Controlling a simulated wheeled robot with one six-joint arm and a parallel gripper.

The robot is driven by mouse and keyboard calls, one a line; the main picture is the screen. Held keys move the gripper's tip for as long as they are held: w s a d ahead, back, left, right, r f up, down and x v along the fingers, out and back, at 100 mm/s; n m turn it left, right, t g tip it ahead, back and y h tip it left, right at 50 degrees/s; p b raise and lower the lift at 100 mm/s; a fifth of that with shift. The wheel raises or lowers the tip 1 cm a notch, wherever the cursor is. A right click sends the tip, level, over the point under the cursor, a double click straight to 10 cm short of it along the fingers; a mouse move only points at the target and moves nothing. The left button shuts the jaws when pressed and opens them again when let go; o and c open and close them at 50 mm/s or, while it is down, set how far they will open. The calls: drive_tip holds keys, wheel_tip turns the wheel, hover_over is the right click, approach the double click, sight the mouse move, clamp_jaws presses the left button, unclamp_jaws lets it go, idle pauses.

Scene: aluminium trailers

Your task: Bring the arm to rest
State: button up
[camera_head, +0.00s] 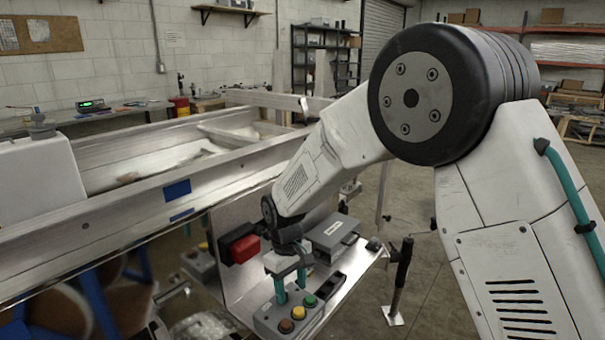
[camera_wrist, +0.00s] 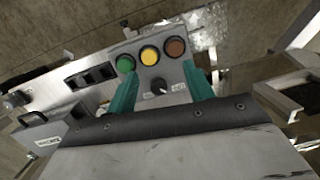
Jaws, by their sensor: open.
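My arm reaches from the right of the head view down to a metal shelf. My gripper (camera_head: 291,294) has two teal fingers, and it also shows in the wrist view (camera_wrist: 163,92). The fingers are apart with nothing seen held between them. They are over a grey control box (camera_head: 264,320) with a green button (camera_head: 310,301), a yellow button (camera_head: 298,313) and an orange-brown button (camera_head: 286,326). I cannot tell whether the fingers touch the box.
A grey box (camera_head: 332,230) and a red block (camera_head: 240,249) are close to my gripper on the shelf (camera_head: 237,290). A long aluminium trailer frame (camera_head: 130,215) runs along the left. A black-handled post (camera_head: 401,275) stands to the right. Open floor (camera_head: 425,260) lies beyond it.

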drive_tip(key=s+d+r+m, duration=0.4)
drive_tip(key=s+d+r, duration=0.9)
drive_tip(key=d+r, duration=0.3)
drive_tip(key=s+d+r+m+t, duration=0.1)
drive_tip(key=s+d+r+m, duration=0.1)
drive_tip(key=s+d, duration=0.5)
drive_tip(key=s+d+r+m+t, duration=0.1)
drive_tip(key=s+d+r+m, duration=0.2)
drive_tip(key=s+d, duration=0.4)
drive_tip(key=s+r, duration=0.1)
drive_tip(key=s, duration=0.2)
drive_tip(key=shift+r+t+y, duration=0.2)
drive_tip(key=shift+t+y, duration=0.2)
drive_tip(key=shift+s, duration=0.1)
